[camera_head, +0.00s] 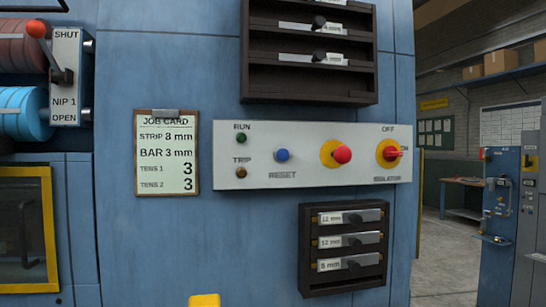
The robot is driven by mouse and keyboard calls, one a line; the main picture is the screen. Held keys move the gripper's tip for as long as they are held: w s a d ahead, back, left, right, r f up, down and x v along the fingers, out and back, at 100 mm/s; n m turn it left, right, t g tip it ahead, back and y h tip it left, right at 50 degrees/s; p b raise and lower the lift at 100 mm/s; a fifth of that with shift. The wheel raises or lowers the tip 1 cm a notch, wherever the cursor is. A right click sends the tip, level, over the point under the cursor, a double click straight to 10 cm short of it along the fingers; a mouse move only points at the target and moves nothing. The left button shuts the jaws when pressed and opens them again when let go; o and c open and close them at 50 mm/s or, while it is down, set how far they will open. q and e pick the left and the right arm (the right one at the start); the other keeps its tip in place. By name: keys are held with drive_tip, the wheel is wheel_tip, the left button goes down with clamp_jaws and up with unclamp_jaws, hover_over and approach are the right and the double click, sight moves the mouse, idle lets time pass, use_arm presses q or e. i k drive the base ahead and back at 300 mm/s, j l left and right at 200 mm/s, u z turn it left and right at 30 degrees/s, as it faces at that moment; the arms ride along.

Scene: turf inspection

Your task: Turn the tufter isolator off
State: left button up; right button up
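The isolator (389,153) is a red rotary handle on a yellow disc at the right end of a pale control panel (312,178). OFF is printed above it and ON at its right. Its handle appears to lie roughly level, pointing right toward ON. "ISOLATOR" is printed below it. Neither of my grippers is in view.
Left of the isolator are a red button (342,154) on a yellow disc and a blue RESET button (282,155). Dark racks stand above (310,92) and below (308,250). A job card (167,152) hangs left. A red-knobbed lever (37,29) sticks out at upper left.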

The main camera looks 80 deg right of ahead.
sight(390, 154)
drive_tip(key=j+z, duration=0.2)
drive_tip(key=z, duration=2.7)
drive_tip(key=l, duration=0.1)
